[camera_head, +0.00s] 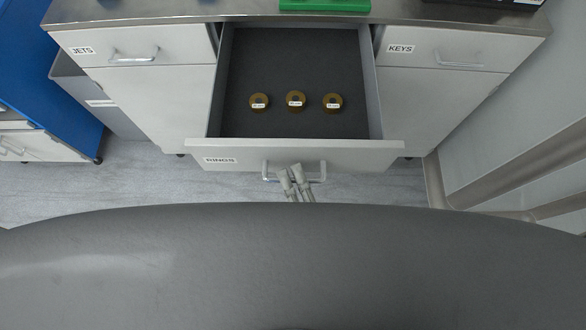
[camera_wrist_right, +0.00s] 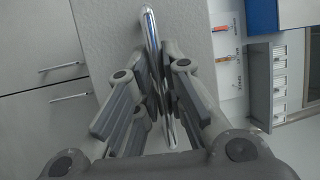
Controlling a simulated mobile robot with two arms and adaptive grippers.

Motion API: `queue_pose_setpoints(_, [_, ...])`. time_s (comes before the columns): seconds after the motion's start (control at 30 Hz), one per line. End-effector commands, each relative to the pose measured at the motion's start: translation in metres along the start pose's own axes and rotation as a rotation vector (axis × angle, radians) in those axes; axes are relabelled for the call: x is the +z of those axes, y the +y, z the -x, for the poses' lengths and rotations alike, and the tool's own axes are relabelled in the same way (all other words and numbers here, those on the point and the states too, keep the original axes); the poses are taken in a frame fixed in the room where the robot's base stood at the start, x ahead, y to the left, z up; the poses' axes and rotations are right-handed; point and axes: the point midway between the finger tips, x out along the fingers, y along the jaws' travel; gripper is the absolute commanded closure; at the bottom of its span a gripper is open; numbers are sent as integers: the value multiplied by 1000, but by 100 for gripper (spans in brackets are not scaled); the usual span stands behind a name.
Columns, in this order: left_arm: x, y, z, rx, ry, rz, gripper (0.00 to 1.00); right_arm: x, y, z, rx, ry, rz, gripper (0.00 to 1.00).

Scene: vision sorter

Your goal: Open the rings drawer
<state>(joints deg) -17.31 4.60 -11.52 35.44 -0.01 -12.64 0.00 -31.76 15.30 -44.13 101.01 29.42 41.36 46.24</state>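The rings drawer (camera_head: 303,155), labelled RINGS, stands pulled far out from the middle of the grey cabinet. Three brass-coloured rings with small white labels lie in a row on its dark floor: left ring (camera_head: 259,101), middle ring (camera_head: 295,100), right ring (camera_head: 333,102). Its bar handle (camera_head: 317,179) is on the front panel and also runs between the fingers in the right wrist view (camera_wrist_right: 150,30). My right gripper (camera_head: 292,177) is at the handle, its fingers closed in on both sides of the bar. My left gripper is in neither view.
The JETS drawer (camera_head: 134,46) at left and KEYS drawer (camera_head: 444,51) at right are shut. A green object (camera_head: 325,5) lies on the countertop (camera_head: 230,12). A grey bin (camera_head: 95,95) and blue unit (camera_head: 40,65) stand left; a wall (camera_head: 500,110) is at right.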

Motion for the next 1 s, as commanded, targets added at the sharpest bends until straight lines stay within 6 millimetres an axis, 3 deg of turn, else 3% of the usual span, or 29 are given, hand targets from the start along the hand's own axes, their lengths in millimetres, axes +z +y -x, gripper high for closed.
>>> queue_pose_setpoints(0.13, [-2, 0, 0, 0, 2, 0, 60, 0, 0, 0, 1, 0, 0, 68])
queue_pose_setpoints(0.53, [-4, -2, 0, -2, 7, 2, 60, 0, 0, 7, 1, -1, 1, 68])
queue_pose_setpoints(1.0, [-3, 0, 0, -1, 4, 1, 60, 0, 1, 97, 3, -2, 1, 68])
